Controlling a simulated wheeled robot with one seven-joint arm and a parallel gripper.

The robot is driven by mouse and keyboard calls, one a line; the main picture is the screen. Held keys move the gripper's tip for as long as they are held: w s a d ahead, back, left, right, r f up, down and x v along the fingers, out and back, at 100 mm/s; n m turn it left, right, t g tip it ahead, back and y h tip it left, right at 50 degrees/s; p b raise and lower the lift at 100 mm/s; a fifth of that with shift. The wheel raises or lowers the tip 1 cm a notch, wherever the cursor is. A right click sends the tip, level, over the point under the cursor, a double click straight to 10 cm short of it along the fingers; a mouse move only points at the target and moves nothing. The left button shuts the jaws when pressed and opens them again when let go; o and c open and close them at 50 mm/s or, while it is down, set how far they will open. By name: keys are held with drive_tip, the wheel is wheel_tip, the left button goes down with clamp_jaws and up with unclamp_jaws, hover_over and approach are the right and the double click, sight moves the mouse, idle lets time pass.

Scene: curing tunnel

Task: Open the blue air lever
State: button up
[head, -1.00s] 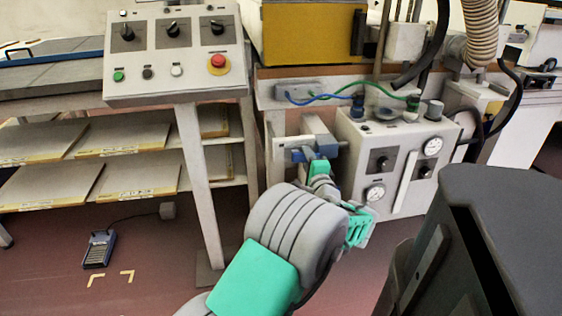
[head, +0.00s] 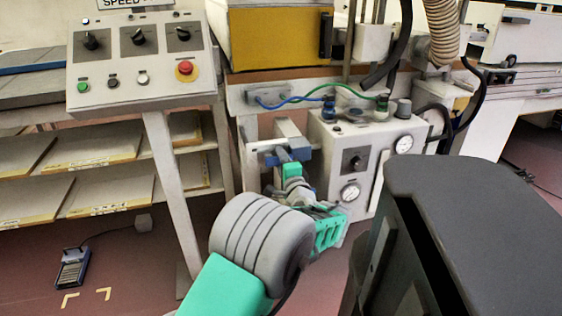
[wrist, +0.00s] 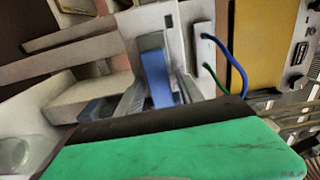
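The blue air lever (head: 299,153) sits on a pale bracket below the bench edge, left of the grey gauge box. In the wrist view a blue upright piece, the lever (wrist: 157,75), stands in front of a white plate. My gripper (head: 286,157) is at the lever. In the wrist view the grey fingers of my gripper (wrist: 160,92) are on either side of the blue piece. I cannot tell whether they press on it or leave a small gap. My green gripper housing covers the lower part of the wrist view and partly hides the contact.
The gauge box (head: 365,160) stands close right of my gripper. Blue and green hoses (head: 300,100) run above. A control panel (head: 140,65) on a post is at left, beside shelves with boards (head: 110,190). A foot pedal (head: 73,268) lies on the floor.

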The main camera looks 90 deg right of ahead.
drive_tip(key=p+v, duration=0.1)
drive_tip(key=v, duration=0.6)
drive_tip(key=shift+a, duration=0.4)
